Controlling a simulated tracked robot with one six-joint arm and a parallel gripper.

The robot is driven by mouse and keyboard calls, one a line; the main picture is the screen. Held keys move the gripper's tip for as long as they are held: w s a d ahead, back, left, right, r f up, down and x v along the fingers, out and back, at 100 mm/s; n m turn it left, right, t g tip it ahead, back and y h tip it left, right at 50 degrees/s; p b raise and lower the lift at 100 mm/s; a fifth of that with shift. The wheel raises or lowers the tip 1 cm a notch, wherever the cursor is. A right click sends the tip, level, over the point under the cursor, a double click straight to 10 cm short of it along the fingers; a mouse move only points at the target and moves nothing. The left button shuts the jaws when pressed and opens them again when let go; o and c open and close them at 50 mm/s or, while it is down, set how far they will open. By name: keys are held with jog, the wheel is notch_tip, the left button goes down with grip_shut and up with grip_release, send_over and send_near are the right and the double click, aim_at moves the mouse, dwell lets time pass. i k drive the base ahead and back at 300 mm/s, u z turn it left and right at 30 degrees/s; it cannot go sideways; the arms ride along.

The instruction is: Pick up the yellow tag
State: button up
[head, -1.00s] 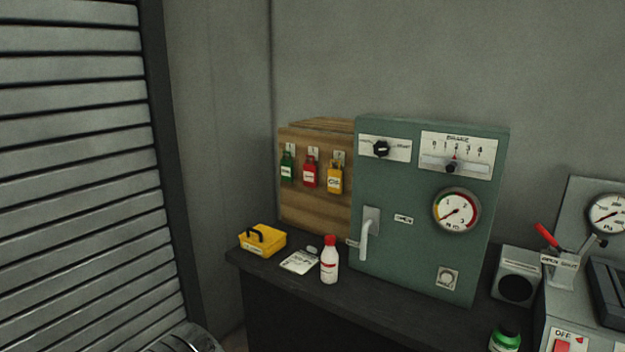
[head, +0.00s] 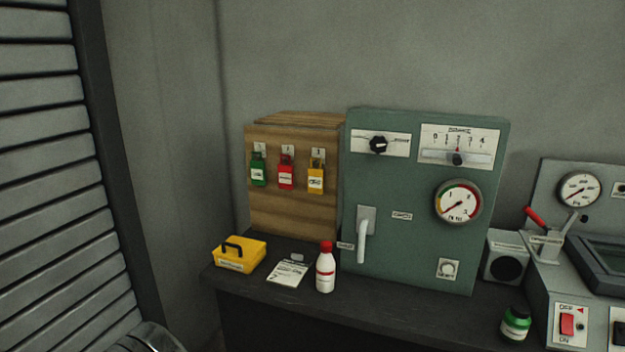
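The yellow tag (head: 316,179) hangs from a hook on the front of a wooden box (head: 290,211), the rightmost of three tags. A red tag (head: 286,174) hangs to its left, and a green tag (head: 258,170) hangs farthest left. The yellow tag has a white label and hangs upright, with nothing in front of it. My gripper is not in view.
A green panel (head: 405,266) with a lever (head: 362,238) stands right of the wooden box. On the dark bench (head: 300,307) are a yellow case (head: 240,254), a paper (head: 287,271), a white red-capped bottle (head: 325,270) and a green jar (head: 515,325). A slatted shutter (head: 40,190) is at left.

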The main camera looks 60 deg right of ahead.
aim_at(315, 176)
jog(key=z, duration=0.35)
jog(key=i, duration=0.6)
jog(key=z, duration=0.9)
jog(key=i, duration=0.6)
jog(key=z, duration=0.4)
